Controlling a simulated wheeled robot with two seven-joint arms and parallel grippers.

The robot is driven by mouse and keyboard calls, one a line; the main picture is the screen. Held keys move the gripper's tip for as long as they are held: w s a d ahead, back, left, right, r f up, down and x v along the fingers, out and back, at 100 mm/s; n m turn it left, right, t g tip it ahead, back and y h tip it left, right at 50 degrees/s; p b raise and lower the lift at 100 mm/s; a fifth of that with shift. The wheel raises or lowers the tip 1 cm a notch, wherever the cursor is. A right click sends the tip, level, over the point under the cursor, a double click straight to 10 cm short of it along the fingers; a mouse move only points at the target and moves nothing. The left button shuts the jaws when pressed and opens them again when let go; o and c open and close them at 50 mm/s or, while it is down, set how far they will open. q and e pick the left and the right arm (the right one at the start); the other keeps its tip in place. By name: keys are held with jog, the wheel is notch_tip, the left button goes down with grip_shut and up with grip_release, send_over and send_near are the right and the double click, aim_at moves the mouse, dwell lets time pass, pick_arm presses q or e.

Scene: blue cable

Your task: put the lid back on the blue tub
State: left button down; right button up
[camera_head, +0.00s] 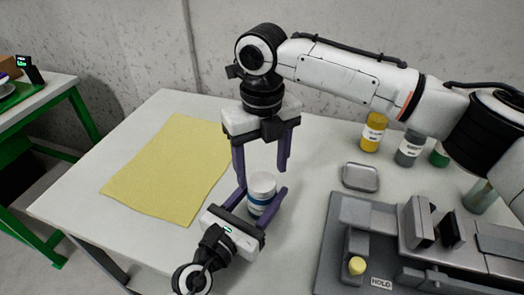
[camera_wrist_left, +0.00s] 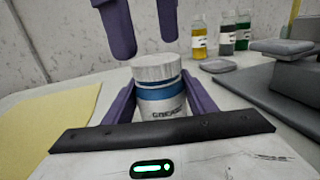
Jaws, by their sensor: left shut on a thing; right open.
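The blue tub (camera_head: 259,206) is a small white jar with a blue band and a printed label, upright on the table. It also shows in the left wrist view (camera_wrist_left: 163,108). A whitish lid (camera_head: 262,181) sits on its top, also in the left wrist view (camera_wrist_left: 156,67); I cannot tell if it is fully seated. My left gripper (camera_head: 262,194) is shut around the tub's sides, low near the table. My right gripper (camera_head: 262,170) points down above the tub, open and empty, its purple fingers apart over the lid.
A yellow cloth (camera_head: 170,165) lies on the left of the table (camera_head: 185,98). A shallow metal tin (camera_head: 361,177) is to the right of the tub. A grey fixture (camera_head: 345,225) fills the front right. A yellow bottle (camera_head: 373,132) and other bottles stand at the back right.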

aim_at(262, 197)
jog(key=shift+f, duration=1.4)
jog(key=shift+c, duration=0.2)
